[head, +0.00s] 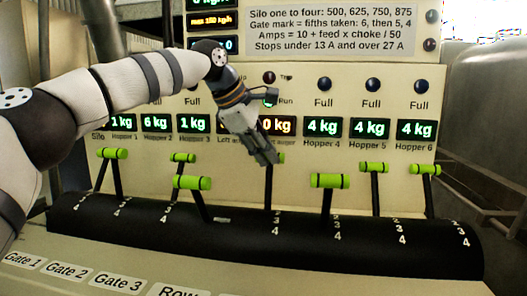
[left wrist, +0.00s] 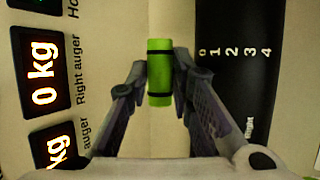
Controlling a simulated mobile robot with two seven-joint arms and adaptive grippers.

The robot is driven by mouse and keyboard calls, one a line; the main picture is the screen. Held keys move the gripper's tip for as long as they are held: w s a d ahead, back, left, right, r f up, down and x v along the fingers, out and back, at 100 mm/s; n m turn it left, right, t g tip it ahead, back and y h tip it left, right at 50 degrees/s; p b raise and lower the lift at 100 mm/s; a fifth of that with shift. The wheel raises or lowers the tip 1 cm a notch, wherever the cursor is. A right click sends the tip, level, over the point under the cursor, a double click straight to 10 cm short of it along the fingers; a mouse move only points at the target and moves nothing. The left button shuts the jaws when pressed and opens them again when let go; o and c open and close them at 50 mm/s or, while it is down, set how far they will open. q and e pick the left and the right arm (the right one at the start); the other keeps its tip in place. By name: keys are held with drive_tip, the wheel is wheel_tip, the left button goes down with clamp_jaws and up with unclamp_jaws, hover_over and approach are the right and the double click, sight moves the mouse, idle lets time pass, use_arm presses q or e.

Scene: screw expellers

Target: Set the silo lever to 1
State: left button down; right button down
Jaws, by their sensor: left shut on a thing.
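My left gripper (head: 268,158) reaches down in front of the panel's middle. In the left wrist view it is shut on a green lever handle with dark bands (left wrist: 159,72), beside the "Right auger" display. The dark stem of this lever (head: 268,188) stands about upright in the head view; most of its handle is hidden by the fingers. The word "Silo" (head: 98,137) is at the panel's far left, above a green-handled lever (head: 108,153); I cannot tell surely that this is the silo lever. My right gripper is not in view.
Several other green-handled levers rise from the black numbered drum (head: 240,228). Neighbours are a near lever on the left (head: 192,182) and one on the right (head: 330,181). Lit kg displays line the panel. My left arm covers the panel's upper left.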

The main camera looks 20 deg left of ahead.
use_arm(q)
drive_tip(key=shift+w+d+f, duration=0.1)
drive_tip(key=shift+f, duration=0.6)
drive_tip(key=c, duration=1.6)
unclamp_jaws()
drive_tip(key=shift+o, duration=0.8)
drive_tip(key=shift+w, duration=0.15)
drive_tip(key=v, duration=1.2)
drive_tip(key=shift+r, duration=0.2)
